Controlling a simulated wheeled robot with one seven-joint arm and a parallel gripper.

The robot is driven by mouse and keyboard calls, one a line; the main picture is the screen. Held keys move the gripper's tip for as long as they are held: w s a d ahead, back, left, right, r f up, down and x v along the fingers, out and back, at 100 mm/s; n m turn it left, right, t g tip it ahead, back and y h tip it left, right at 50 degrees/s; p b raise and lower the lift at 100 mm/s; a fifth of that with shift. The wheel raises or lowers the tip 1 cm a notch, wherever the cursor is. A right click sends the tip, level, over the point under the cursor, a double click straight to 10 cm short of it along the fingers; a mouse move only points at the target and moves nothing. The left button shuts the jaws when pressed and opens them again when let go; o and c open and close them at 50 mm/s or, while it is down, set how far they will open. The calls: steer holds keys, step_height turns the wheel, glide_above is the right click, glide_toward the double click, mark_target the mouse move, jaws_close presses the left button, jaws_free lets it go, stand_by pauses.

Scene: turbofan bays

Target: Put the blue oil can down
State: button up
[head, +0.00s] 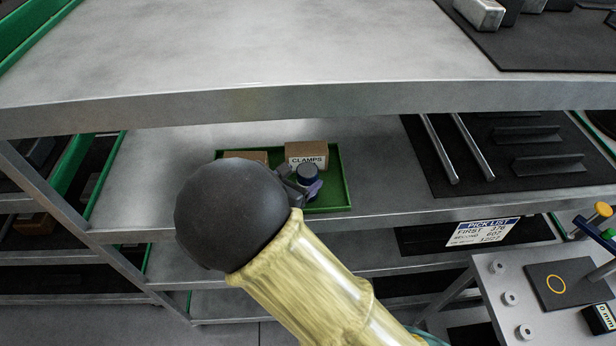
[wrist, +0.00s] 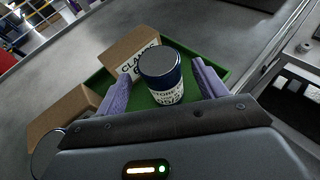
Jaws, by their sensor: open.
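The blue oil can (wrist: 162,78) stands upright in the green tray, with a dark blue top, a grey lid and a white label. It also shows in the head view (head: 308,173), partly hidden by my gripper. My gripper (wrist: 163,84) is open, with one purple-grey finger on each side of the can. A gap shows between the can and the right finger; the left finger is close to it. In the head view my gripper (head: 303,184) reaches into the tray from the front. The green tray (head: 346,190) sits on the middle shelf.
A brown box labelled CLAMPS (head: 306,153) and another brown box (head: 246,156) stand in the tray behind the can. The upper shelf edge (head: 300,100) overhangs this shelf. Bare shelf lies left of the tray (head: 150,180). A black mat with metal bars (head: 500,150) lies right.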

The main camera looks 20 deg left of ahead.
steer(key=d+b+v, duration=0.1)
steer(key=b+v, duration=0.1)
steer(key=v, duration=0.4)
steer(key=shift+s+a, duration=0.2)
steer(key=shift+a, duration=0.35)
steer(key=shift+d, duration=0.1)
